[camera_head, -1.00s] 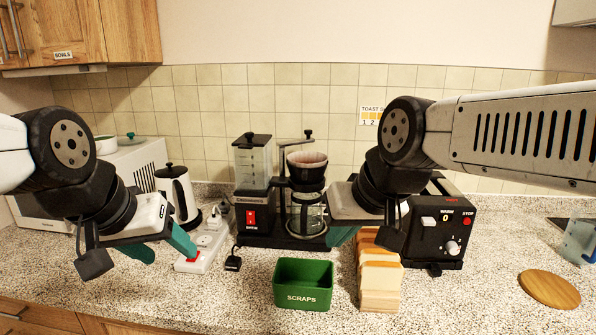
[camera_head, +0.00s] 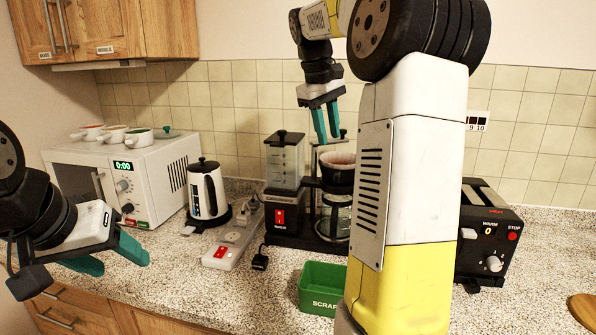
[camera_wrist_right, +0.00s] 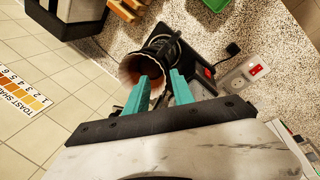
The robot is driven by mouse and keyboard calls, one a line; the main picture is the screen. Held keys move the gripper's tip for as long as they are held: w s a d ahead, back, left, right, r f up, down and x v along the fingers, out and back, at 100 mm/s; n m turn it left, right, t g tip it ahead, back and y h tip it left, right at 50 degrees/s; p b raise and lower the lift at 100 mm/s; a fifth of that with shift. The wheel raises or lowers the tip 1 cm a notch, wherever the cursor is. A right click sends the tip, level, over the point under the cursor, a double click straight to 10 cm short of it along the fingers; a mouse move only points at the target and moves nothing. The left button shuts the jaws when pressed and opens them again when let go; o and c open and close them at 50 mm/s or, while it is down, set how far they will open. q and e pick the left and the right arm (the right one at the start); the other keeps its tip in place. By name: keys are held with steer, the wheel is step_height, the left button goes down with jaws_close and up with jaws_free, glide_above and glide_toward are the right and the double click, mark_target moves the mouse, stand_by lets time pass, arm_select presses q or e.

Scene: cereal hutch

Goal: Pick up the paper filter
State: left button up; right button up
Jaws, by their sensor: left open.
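The paper filter (camera_head: 338,158) sits in the dark filter basket of the coffee maker (camera_head: 290,232). Its pale, wavy rim stands above the basket. In the right wrist view the filter (camera_wrist_right: 131,66) is brownish inside. My right gripper (camera_head: 326,138) points down just above the filter, with its teal fingers apart. In the wrist view (camera_wrist_right: 160,76) one fingertip overlaps the filter opening and the other lies by the basket's side; contact cannot be told. My left gripper (camera_head: 124,261) is open and empty at the left, over the counter's front edge.
A kettle (camera_head: 206,193), power strip (camera_head: 226,250) and microwave (camera_head: 160,180) with several bowls on top stand left of the coffee maker. A green scraps bin (camera_head: 318,287) is in front. A toaster (camera_head: 490,245) stands right. My right arm hides the middle right.

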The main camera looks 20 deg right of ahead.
mark_target(329, 168)
steer(key=x, duration=0.2)
steer(key=w+x, duration=0.1)
steer(key=x, duration=0.5)
steer(key=shift+w+a+r, duration=0.1)
steer(key=shift+w, duration=0.05)
jaws_close()
stand_by(1.2)
